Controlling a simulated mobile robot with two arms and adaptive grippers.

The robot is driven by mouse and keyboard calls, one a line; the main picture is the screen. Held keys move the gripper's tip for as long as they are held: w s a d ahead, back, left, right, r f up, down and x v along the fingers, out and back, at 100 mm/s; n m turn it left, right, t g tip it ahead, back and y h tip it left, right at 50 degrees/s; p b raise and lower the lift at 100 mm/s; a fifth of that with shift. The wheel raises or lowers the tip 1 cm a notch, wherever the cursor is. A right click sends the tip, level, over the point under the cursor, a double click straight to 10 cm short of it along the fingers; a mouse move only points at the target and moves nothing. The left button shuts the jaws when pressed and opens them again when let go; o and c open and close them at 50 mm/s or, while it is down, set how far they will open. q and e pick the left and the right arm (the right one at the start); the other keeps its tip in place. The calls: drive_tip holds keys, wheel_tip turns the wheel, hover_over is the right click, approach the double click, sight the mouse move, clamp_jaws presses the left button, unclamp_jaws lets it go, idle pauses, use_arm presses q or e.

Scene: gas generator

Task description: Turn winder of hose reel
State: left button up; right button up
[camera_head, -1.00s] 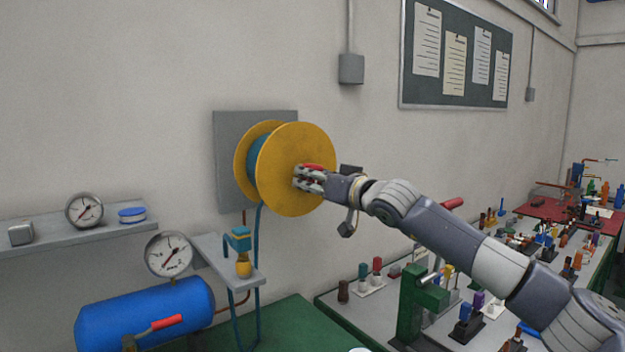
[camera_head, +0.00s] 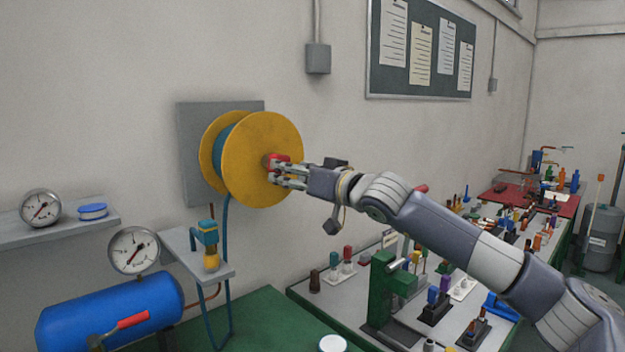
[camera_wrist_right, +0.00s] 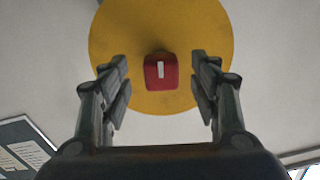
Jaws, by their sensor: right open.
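The hose reel (camera_head: 262,135) has two yellow discs with blue hose wound between them, on a grey wall plate (camera_head: 192,150). Its red winder (camera_head: 279,161) sticks out from the middle of the front disc. In the right wrist view the red winder (camera_wrist_right: 160,72) lies between the two fingers, with the yellow disc (camera_wrist_right: 120,30) behind it. My right gripper (camera_wrist_right: 161,82) is open, a finger on each side of the winder with gaps visible. In the head view my right gripper (camera_head: 284,173) is at the front of the reel. My left gripper is not in view.
A small bracket with a valve (camera_head: 207,236) is below the reel. A workbench with many small parts (camera_head: 350,290) lies under my right arm.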

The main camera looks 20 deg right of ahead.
drive_tip(key=v, duration=0.7)
drive_tip(key=shift+s, duration=0.1)
